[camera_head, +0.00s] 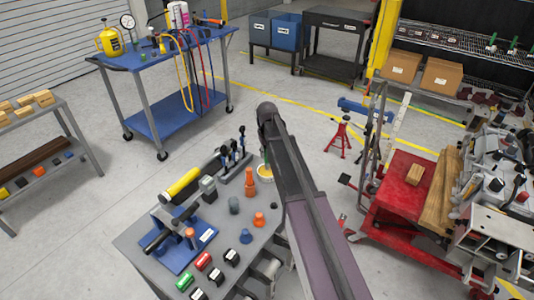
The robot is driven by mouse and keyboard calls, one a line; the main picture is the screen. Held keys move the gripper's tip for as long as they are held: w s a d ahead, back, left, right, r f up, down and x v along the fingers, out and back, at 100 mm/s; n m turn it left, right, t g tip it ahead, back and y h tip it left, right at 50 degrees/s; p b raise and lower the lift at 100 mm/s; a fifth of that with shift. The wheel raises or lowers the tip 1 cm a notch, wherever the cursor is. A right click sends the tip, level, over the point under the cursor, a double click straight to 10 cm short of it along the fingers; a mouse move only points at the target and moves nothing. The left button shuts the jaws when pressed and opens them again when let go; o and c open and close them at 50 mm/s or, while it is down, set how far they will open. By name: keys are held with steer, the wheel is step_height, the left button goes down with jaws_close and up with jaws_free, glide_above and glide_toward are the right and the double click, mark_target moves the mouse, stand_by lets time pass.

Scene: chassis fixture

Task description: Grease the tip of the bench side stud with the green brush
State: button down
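My arm (310,215) rises from the bottom middle across the grey bench to a dark rounded joint. My gripper does not show. A small whitish pot with yellow in it (266,174) stands at the bench's back right edge, partly beside my arm. I cannot make out the green brush with certainty. The chassis fixture (490,240) stands at the right, with metal parts and several small upright pieces. I cannot tell which of them is the bench side stud, nor whether its tip has grease.
The grey bench (135,235) holds a blue vise-like fixture (185,245), orange cones (258,219) and coloured labelled pieces (204,260). A red cart (395,195) stands between my arm and the chassis. A blue cart (165,60) is behind. Floor in the middle back is clear.

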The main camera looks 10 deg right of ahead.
steer(key=shift+f+b, duration=0.5)
steer(key=shift+b, duration=0.1)
stand_by(2.2)
steer(key=shift+r, duration=0.1)
steer(key=shift+r+p, duration=3.4)
steer(key=shift+p, duration=0.15)
